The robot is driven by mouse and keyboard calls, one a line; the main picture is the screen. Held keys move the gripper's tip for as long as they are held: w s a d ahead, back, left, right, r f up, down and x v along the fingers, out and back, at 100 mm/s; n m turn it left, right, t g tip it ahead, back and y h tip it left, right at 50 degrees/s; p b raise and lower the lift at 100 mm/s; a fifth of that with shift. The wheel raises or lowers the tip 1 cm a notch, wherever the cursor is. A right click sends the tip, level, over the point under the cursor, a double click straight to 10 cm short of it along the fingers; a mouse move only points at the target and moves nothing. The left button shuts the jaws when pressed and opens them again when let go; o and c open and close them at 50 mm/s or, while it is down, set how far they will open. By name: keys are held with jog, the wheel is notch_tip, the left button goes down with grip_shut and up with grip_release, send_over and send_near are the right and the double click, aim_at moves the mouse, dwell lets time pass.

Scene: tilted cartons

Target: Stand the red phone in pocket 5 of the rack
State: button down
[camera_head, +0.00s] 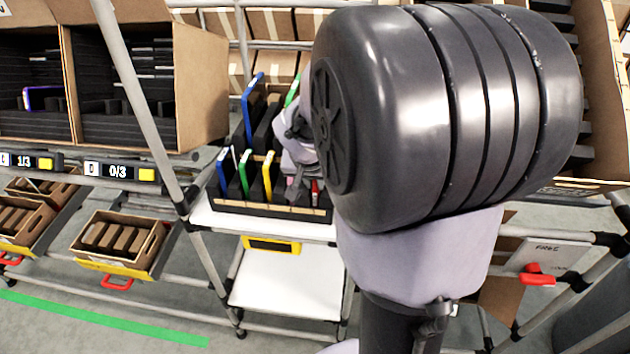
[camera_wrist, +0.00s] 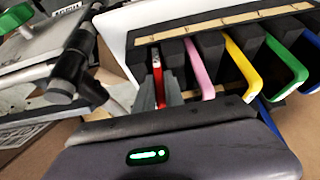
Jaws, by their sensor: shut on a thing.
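The red phone (camera_wrist: 157,64) stands on edge between dark dividers at the left end of the phone row in the wrist view. Its red edge also shows in the head view (camera_head: 315,190), at the right end of the rack's front row. My gripper (camera_wrist: 160,95) is shut on it, one grey finger on each side. The black rack (camera_head: 270,209) has a tan strip along its edge. Whether the phone touches the pocket floor is hidden, and I cannot read a pocket number.
A pink phone (camera_wrist: 198,70) stands beside the red one, then yellow (camera_wrist: 242,68), green (camera_wrist: 285,62) and blue phones. In the head view, more phones stand in a back row, including a blue one (camera_head: 250,105). My arm hides the rack's right side. A white shelf (camera_head: 288,285) lies below.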

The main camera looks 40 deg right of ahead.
jog(key=c, duration=1.3)
grip_release()
jog(key=shift+c, duration=0.2)
jog(key=p+v, duration=0.7)
jog(key=v, duration=1)
jog(key=shift+r, duration=0.15)
jog(key=shift+s+a, duration=0.1)
jog(key=shift+s, duration=0.05)
notch_tip(320, 180, up, 7)
jog(key=p, duration=0.5)
jog(key=s+a+f+n+y+b, duration=0.1)
jog(key=s+a+f+n+y, duration=0.1)
jog(key=a, duration=0.5)
jog(key=s+a+f+n+t+y+b, duration=0.1)
jog(key=s+a+y, duration=0.1)
jog(key=s+a, duration=0.3)
jog(key=s+a+f+n+t+y+b, duration=0.1)
jog(key=s+a+f+n+y, duration=0.1)
jog(key=a, duration=0.8)
jog(key=shift+s+f+n+b, duration=0.3)
jog(key=shift+s+f, duration=0.1)
jog(key=shift+s, duration=0.3)
